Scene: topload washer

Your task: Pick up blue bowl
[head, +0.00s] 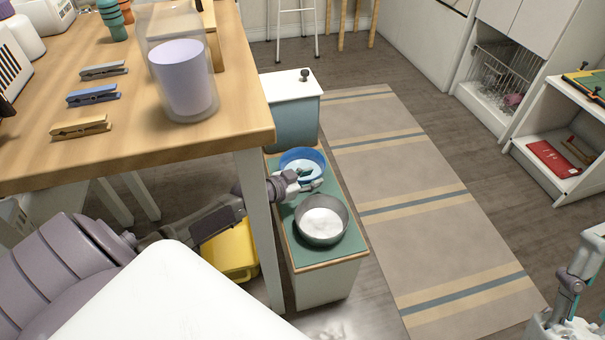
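The blue bowl (289,156) sits at the far part of a low cabinet with a green top (283,211). A grey bowl (338,235) with white inside stands nearer, on the same top. My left gripper (313,178) reaches in from the left at the blue bowl's near rim and covers part of it. Its fingers look to be on either side of the rim, but their grip is too small to make out. Part of my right arm shows at the lower right edge, with its fingers not clear.
A wooden table (140,140) with clothespins and a lilac cup (183,80) stands at left; its leg (259,230) is close to my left arm. A yellow object (233,250) lies below. A striped rug (415,200) leaves free floor to the right.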

